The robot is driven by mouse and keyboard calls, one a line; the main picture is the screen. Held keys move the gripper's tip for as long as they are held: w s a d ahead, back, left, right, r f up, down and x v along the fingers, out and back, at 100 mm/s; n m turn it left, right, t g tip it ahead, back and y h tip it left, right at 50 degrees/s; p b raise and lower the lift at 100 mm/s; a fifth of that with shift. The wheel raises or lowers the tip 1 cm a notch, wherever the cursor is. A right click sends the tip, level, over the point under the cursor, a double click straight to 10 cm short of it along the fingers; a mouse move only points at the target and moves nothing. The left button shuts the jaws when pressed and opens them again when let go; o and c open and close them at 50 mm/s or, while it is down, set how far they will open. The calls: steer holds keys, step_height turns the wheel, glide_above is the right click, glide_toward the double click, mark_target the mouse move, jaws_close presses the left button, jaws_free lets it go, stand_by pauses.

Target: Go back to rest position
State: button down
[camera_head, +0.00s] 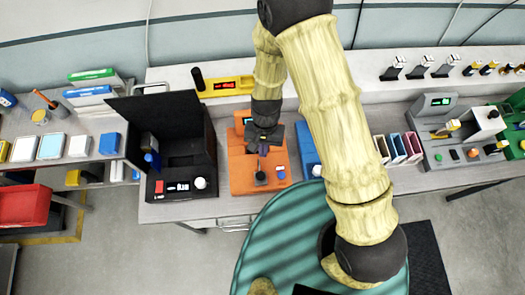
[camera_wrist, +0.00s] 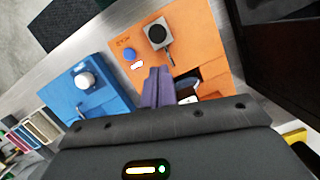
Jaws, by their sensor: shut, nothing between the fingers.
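My gripper (camera_head: 263,149) hangs over the orange machine (camera_head: 243,181) on the bench in the head view. In the wrist view my gripper's two purple-grey fingers (camera_wrist: 157,88) are together with nothing between them. The orange machine (camera_wrist: 203,40) lies behind them there, with a blue button (camera_wrist: 130,54), a white oval button and a round dark-and-grey part (camera_wrist: 157,34). Whether the fingertips touch the machine cannot be told. My arm is bent down over the bench and hides part of it.
A blue machine (camera_head: 309,160) with a white knob stands right of the orange one. A black open-lidded box (camera_head: 178,150) stands left. A yellow device (camera_head: 226,87) sits behind. Coloured upright slabs (camera_head: 398,148) and a grey machine (camera_head: 437,128) stand further right.

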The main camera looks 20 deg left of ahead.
steer(key=shift+p+v, duration=0.4)
steer(key=shift+v, duration=0.6)
steer(key=w+d+r+t+y+b, duration=0.1)
steer(key=w+d+r+b, duration=0.25)
steer(key=d, duration=0.25)
steer(key=w+d+r+t+b, duration=0.2)
steer(key=w+d+b, duration=0.2)
steer(key=d, duration=0.2)
steer(key=s+d+r+m+t+b, duration=0.1)
steer(key=d+b, duration=0.5)
steer(key=d, duration=0.7)
step_height(320, 180, up, 3)
steer(key=shift+s+f+t+h+b, duration=0.1)
steer(key=shift+s+t+h+b, duration=0.25)
steer(key=shift+s+t, duration=0.55)
